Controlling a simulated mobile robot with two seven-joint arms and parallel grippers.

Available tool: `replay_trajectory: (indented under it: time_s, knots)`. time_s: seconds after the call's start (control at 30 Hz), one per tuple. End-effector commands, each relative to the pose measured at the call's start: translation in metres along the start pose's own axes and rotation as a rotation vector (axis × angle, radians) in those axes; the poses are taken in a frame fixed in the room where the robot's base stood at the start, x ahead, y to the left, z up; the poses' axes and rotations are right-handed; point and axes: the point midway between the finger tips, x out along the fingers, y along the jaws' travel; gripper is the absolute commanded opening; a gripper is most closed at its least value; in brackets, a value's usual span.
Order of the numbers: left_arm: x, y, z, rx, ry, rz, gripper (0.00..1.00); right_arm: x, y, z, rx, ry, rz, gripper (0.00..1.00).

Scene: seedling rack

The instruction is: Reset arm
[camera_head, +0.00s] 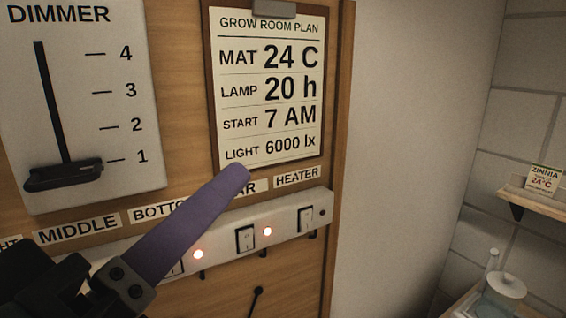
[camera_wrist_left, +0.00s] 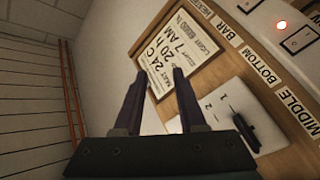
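My left gripper (camera_head: 238,176) reaches in from the lower left in the head view, in front of the switch strip. One purple finger shows there, pointing up and right, and covers parts of two labels. In the left wrist view the gripper's two fingers (camera_wrist_left: 159,76) stand apart with nothing between them, so it is open and empty. Its distance from the panel is hard to tell. My right gripper is in neither view.
A wooden panel holds the dimmer (camera_head: 90,120), its slider (camera_head: 62,176) near 1, and the grow room plan (camera_head: 268,90). Below runs a white switch strip (camera_head: 285,228) with red lights. At right are a small shelf (camera_head: 535,200) and a glass vessel (camera_head: 505,292).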

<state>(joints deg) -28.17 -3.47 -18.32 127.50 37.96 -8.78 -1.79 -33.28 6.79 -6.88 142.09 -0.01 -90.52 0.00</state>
Motion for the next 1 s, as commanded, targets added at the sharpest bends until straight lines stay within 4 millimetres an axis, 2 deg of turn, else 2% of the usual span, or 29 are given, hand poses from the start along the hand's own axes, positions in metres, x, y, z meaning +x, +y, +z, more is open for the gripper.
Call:
replay_trajectory:
  time_s: [0.03,0.07,0.13,0.23,0.3,0.4,0.53,0.6,0.7,1.0]
  knots:
    - [-0.005,0.003,0.009,0.087,-0.125,-0.016,0.4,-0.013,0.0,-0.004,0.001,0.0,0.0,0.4]
    - [-0.01,-0.001,0.019,0.141,-0.208,-0.032,0.4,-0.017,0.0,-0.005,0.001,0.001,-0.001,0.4]
    - [-0.027,-0.017,0.039,0.261,-0.401,-0.092,0.4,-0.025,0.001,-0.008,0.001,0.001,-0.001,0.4]
    - [-0.065,-0.05,0.053,0.411,-0.663,-0.223,0.4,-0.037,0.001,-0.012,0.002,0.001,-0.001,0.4]
    - [-0.096,-0.074,0.053,0.491,-0.824,-0.335,0.4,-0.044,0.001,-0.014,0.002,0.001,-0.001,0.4]
    - [-0.139,-0.101,0.042,0.566,-1.002,-0.494,0.4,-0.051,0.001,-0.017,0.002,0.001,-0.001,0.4]
    - [-0.179,-0.12,0.027,0.607,-1.141,-0.646,0.4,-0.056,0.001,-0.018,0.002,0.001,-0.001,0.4]
    - [-0.191,-0.125,0.022,0.614,-1.177,-0.691,0.4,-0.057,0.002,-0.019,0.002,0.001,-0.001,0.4]
    - [-0.197,-0.127,0.02,0.618,-1.197,-0.716,0.4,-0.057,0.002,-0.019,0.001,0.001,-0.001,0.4]
    - [-0.197,-0.128,0.021,0.616,-1.197,-0.713,0.4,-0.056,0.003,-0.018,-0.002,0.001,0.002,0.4]
